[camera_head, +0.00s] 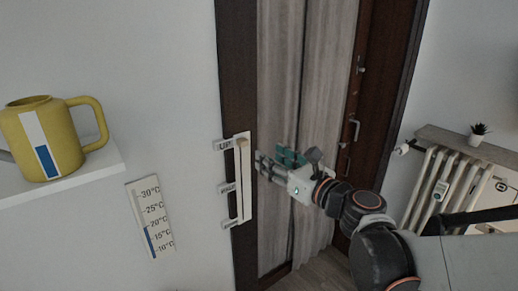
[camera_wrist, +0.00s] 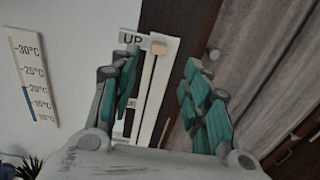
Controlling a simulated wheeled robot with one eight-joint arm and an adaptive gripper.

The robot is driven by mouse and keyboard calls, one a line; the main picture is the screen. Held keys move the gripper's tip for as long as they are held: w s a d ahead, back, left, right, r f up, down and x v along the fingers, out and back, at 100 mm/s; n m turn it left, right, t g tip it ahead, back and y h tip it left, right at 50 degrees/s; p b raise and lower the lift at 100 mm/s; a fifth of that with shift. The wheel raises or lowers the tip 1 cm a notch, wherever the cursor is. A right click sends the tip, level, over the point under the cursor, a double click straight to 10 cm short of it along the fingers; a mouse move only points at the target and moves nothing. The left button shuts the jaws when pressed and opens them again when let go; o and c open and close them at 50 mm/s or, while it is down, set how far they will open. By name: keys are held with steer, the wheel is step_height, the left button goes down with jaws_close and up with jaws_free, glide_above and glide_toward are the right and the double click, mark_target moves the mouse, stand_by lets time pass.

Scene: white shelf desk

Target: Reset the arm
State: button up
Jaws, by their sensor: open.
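My gripper (camera_head: 272,164) is at the end of my arm, which reaches in from the lower right in the head view. In the wrist view my gripper (camera_wrist: 158,90) is open, with its teal-padded fingers spread apart and nothing between them. A white slider panel (camera_head: 244,180) with a wooden knob (camera_head: 243,143) at its upper end is on the wall left of my gripper. The knob (camera_wrist: 159,47) also shows in the wrist view beside the "UP" label, beyond the fingertips. My gripper appears apart from the knob.
A yellow watering can (camera_head: 48,138) stands on a white shelf (camera_head: 100,172) at the left. A wall thermometer (camera_head: 150,217) hangs below it. Grey curtains (camera_head: 280,70) and a dark-framed door (camera_head: 375,100) are behind my arm. A radiator (camera_head: 440,190) and small plant (camera_head: 478,134) are at the right.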

steer(key=s+f+n+g+h+b, duration=0.1)
steer(key=s+f+n+g+b, duration=0.25)
steer(key=s+f+n, duration=0.55)
steer(key=s+d+f+n+g+h+b, duration=0.4)
steer(key=s+d+f+n+h, duration=0.5)
steer(key=n, duration=1.1)
steer(key=s+d+f+b, duration=0.2)
steer(key=s+d+f, duration=0.1)
steer(key=d, duration=0.1)
steer(key=shift+s, duration=0.35)
steer(key=shift+f, duration=0.1)
stand_by(0.6)
